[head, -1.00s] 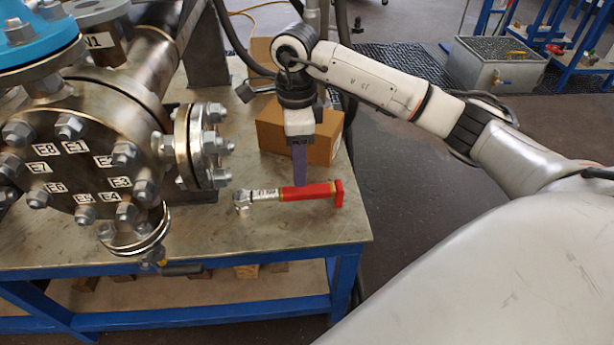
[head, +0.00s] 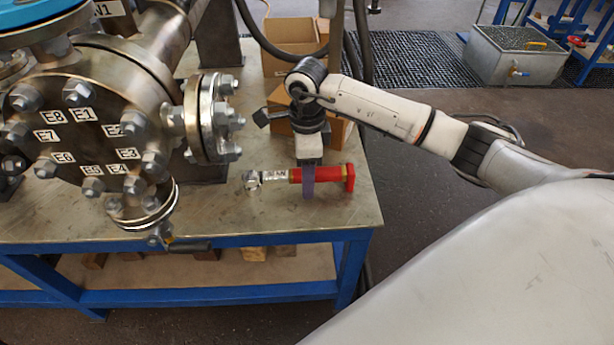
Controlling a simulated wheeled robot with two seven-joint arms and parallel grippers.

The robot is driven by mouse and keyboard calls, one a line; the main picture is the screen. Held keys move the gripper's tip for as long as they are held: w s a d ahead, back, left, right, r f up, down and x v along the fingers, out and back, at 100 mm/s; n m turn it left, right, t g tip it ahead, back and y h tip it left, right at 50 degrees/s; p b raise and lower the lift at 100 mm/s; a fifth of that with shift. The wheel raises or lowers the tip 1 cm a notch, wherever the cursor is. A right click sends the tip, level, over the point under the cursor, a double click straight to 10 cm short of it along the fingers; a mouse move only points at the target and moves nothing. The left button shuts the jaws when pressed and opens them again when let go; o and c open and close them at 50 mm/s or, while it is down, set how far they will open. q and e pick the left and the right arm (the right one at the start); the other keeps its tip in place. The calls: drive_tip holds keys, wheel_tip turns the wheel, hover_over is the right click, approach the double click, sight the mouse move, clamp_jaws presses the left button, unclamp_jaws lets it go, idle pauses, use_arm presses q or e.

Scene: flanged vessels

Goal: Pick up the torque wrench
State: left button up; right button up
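The torque wrench (head: 333,175) lies on the metal bench top (head: 230,215). Its red handle points right and its silver ratchet head points left. My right gripper (head: 308,188) reaches down from above onto the handle. One purple finger shows in front of the handle, near its left part, and crosses it. The other finger is hidden, so I cannot tell whether the gripper is closed on the handle. My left gripper is out of view.
A flanged steel vessel (head: 90,130) with labelled bolts stands on the bench to the left. Its side flange (head: 212,118) is near the wrench head. A cardboard box (head: 340,125) sits behind my gripper. Bare bench lies in front of the wrench.

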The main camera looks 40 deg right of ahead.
drive_tip(key=shift+r, duration=0.1)
clamp_jaws()
drive_tip(key=shift+r, duration=0.1)
